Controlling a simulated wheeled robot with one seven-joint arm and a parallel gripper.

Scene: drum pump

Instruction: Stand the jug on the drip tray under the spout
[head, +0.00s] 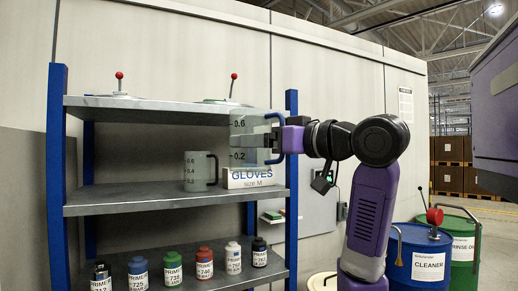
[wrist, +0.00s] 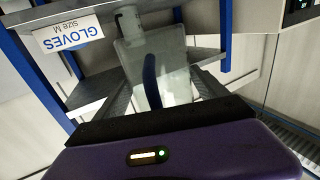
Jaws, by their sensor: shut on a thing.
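My gripper (head: 281,139) is shut on the handle of a clear jug (head: 250,146) with dark level marks. The jug is upright, in front of the shelf unit at about the height between its top and middle boards. In the wrist view the jug (wrist: 165,65) shows beyond the gripper, its dark blue handle facing me. A blue drum labelled CLEANER (head: 428,266) stands at lower right, with a red-knobbed pump (head: 434,217) and a bent grey spout (head: 397,243) on its left. I cannot make out a drip tray.
Several primer bottles (head: 204,263) line the lower shelf. A blue shelf post (head: 291,200) is close to the held jug. A green drum (head: 464,250) stands behind the blue one.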

